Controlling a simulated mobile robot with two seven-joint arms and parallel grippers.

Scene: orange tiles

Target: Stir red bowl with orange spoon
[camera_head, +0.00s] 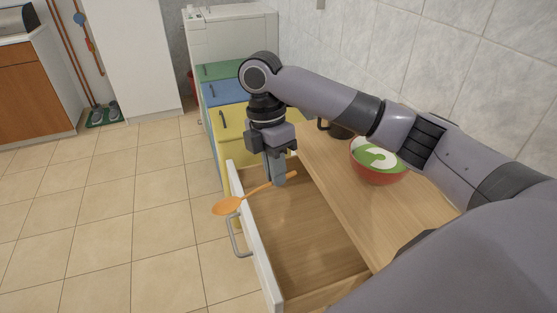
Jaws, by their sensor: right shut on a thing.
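The orange spoon (229,205) is held by its handle in my right gripper (277,181), which is shut on it. The spoon's head points left and toward me, past the front of an open drawer. The red bowl (376,174) stands on the wooden counter to the right of the gripper. White and green contents show inside it, and my right arm partly covers its upper right edge. The gripper is apart from the bowl, over the open drawer. My left gripper is not in view.
The open drawer (305,225) with a metal handle (237,238) lies below the gripper and looks empty. A dark pot (340,130) stands behind the bowl, partly hidden by my arm. Green, blue and yellow drawer fronts stand behind. The tiled floor at left is clear.

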